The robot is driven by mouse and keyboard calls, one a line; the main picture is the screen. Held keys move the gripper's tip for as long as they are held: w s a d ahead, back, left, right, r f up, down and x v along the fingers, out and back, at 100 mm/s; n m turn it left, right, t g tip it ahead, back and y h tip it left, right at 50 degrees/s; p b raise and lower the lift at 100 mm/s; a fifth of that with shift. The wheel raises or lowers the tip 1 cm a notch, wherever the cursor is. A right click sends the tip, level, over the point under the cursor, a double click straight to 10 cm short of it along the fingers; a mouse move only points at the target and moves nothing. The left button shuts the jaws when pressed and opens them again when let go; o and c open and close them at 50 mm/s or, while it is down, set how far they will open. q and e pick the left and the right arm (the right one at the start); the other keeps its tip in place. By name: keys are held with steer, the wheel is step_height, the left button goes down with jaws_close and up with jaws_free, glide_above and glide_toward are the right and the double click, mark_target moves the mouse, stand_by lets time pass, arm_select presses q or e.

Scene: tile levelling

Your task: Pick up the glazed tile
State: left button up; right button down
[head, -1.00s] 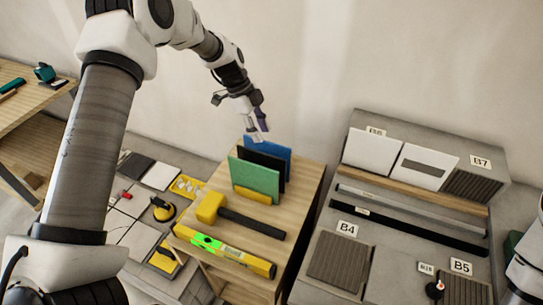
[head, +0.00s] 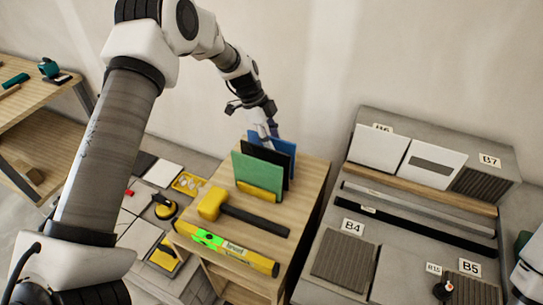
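Three thin tiles stand upright on edge in a yellow rack (head: 258,194) on the wooden cabinet top: a green tile (head: 255,172) in front, a black tile (head: 287,175) in the middle and a blue tile (head: 286,147) at the back. I cannot tell from the picture which one is the glazed tile. My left gripper (head: 267,137) points down at the upper edges of the black and blue tiles. Its fingertips overlap the tiles, so I cannot tell whether they touch or how far apart they are. My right gripper is out of view; only part of that arm shows at the right edge.
A yellow-headed mallet (head: 214,203) and a yellow level (head: 225,249) lie in front of the rack. A grey sloped bench (head: 328,243) with labelled tiles and bars stands to the right. A wall is close behind. Tiles and tools lie low on the left.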

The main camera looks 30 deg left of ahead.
arm_select(q)
steer(key=shift+s, duration=0.2)
steer(key=shift+w+f, duration=0.1)
jaws_close()
stand_by(0.4)
